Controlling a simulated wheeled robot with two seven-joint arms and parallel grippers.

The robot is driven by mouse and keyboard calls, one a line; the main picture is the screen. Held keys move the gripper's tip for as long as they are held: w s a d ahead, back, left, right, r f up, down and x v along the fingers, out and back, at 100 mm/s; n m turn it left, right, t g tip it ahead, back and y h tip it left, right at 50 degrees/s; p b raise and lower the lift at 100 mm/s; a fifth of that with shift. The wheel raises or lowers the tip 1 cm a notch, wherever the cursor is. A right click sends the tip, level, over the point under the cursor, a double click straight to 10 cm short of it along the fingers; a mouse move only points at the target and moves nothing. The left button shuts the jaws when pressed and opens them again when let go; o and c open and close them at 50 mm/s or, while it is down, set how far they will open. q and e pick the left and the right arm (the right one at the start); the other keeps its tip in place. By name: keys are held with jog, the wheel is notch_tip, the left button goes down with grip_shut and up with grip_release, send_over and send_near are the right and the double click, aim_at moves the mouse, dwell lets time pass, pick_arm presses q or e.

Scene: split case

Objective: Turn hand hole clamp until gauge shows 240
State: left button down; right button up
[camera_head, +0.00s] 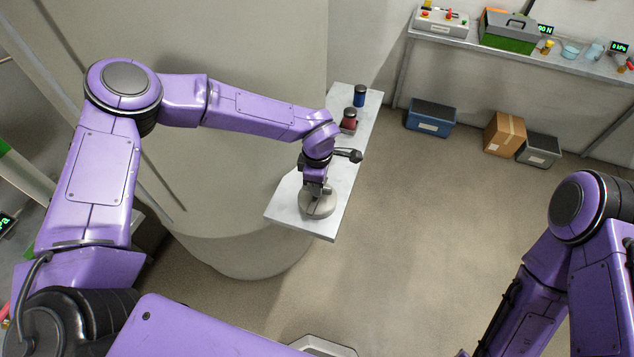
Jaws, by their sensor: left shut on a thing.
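My left arm reaches across from the left, and its gripper (315,188) points down over a small pale shelf. It is shut on a grey round piece (318,206), which I take to be the hand hole clamp, near the shelf's front end. The jaws cover the top of the piece, so its turn angle cannot be read. Small green-digit displays stand on the back bench, one seeming to read 90 N (545,29) and another 0 kPa (620,47). I cannot tell which is the clamp's gauge. My right arm shows at the right, its gripper out of view.
The pale shelf (284,203) also holds a blue can (359,96) and a dark red can (349,120) at its back. A large grey cylinder (230,150) stands beside it. Bins (430,118) and a cardboard box (504,134) lie under the bench. The floor right of the shelf is clear.

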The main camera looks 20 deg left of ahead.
pick_arm(q)
jog(key=shift+w, duration=0.1)
jog(key=c, duration=1.1)
grip_release()
jog(key=shift+r, duration=0.1)
jog(key=shift+r, duration=0.35)
notch_tip(320, 180, up, 10)
jog(key=b, duration=0.3)
jog(key=shift+f, duration=0.15)
